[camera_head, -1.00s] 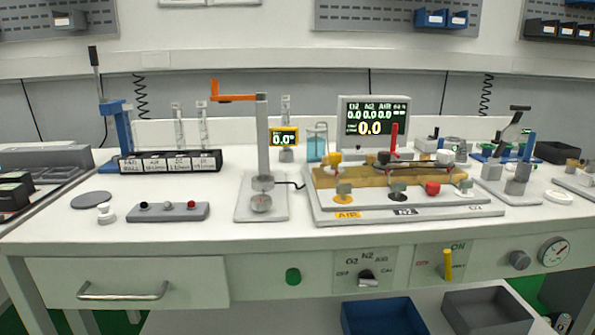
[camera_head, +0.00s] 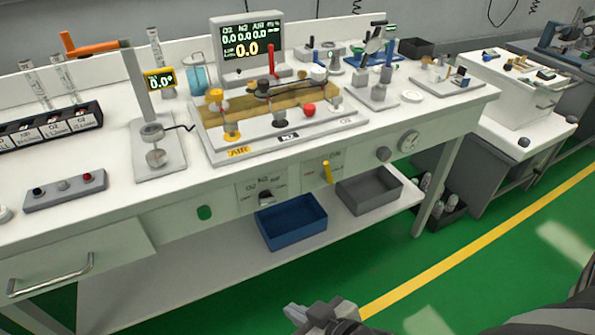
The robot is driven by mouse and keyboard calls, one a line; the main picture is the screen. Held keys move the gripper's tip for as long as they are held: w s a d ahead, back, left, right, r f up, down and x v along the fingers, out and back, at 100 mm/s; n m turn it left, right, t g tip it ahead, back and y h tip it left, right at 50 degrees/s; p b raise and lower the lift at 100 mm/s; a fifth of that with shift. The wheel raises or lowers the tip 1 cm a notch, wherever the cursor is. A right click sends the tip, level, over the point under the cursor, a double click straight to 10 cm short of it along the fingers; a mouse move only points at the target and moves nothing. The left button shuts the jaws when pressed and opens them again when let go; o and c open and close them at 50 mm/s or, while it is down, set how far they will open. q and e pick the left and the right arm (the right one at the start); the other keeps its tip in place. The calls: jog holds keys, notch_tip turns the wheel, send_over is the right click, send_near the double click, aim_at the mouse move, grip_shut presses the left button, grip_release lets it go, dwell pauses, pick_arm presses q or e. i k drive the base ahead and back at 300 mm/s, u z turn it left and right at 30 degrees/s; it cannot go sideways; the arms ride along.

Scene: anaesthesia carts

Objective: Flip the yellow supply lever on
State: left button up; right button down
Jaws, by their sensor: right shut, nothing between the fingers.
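The yellow supply lever (camera_head: 327,172) sits on the front panel of the white bench, right of the black selector knob (camera_head: 266,197). In the earlier frame an ON label shows at its upper right; now the lettering is too small to read. My right gripper (camera_head: 296,312) is at the bottom edge of the head view, low in front of the bench and well apart from the lever. It is shut and empty. My left gripper is not in view.
A blue bin (camera_head: 292,222) and a grey bin (camera_head: 369,190) stand on the shelf below the panel. A gauge (camera_head: 408,141) and a grey knob (camera_head: 384,154) are right of the lever. Green floor (camera_head: 470,250) in front is open.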

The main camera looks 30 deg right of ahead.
aim_at(326, 170)
jog(key=u, duration=0.25)
jog(key=i, duration=0.3)
jog(key=z, duration=0.95)
